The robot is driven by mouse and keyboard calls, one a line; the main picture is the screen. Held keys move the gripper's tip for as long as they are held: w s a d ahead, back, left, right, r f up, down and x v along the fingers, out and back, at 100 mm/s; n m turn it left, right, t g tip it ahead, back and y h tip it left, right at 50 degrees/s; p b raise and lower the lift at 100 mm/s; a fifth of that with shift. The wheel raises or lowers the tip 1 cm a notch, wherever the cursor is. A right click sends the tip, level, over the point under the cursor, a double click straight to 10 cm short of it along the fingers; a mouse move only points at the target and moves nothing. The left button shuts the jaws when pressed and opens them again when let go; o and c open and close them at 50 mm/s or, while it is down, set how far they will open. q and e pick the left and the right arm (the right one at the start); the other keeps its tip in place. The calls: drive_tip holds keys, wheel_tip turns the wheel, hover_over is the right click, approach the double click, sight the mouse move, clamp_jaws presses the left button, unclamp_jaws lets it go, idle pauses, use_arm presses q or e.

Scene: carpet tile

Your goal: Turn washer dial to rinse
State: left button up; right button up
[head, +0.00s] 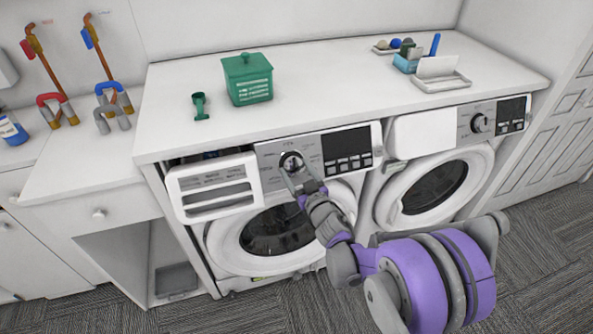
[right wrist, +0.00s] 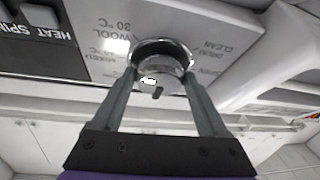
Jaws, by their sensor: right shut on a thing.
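The left washer (head: 278,232) has a silver dial (head: 291,160) on its control panel, left of a dark display (head: 347,146). My right gripper (head: 295,174) reaches up to this dial from the lower right. In the right wrist view the two fingers (right wrist: 167,95) are shut on the chrome dial (right wrist: 160,62), one on each side of it. Printed labels such as "WOOL", "30 °C" and "CLEAN" surround the dial. A "rinse" label cannot be made out. My left gripper is not in view.
The left washer's detergent drawer (head: 214,188) sticks out left of the dial. A second washer or dryer (head: 436,188) stands to the right. A green box (head: 247,79), a green scoop (head: 200,106) and a white tray (head: 442,83) lie on the counter. Carpeted floor (head: 540,235) is free at the right.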

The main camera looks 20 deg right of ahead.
drive_tip(key=shift+d+f+n+y+b, duration=0.15)
drive_tip(key=shift+n+y+b, duration=0.35)
drive_tip(key=shift+n+b, duration=0.6)
drive_tip(key=shift+d+n+g+y+b, duration=0.1)
drive_tip(key=shift+n+g+y+b, duration=0.35)
drive_tip(key=shift+n, duration=0.65)
drive_tip(key=n, duration=0.1)
drive_tip(key=n+g+y, duration=0.1)
drive_tip(key=n, duration=0.1)
drive_tip(key=shift+r, duration=0.25)
drive_tip(key=shift+w+d+r+n+g+y+b, duration=0.15)
drive_tip(key=shift+n+g+y, duration=0.25)
drive_tip(key=shift+n, duration=0.5)
drive_tip(key=shift+s+f+n+g+y+b, duration=0.15)
drive_tip(key=shift+n+g+y, duration=0.15)
drive_tip(key=shift+n, duration=0.6)
drive_tip(key=shift+w+r, duration=0.1)
drive_tip(key=o, duration=1.3)
drive_tip(key=shift+c, duration=0.2)
drive_tip(key=v, duration=1)
drive_tip(key=shift+s+r, duration=0.25)
drive_tip(key=shift+s, duration=0.1)
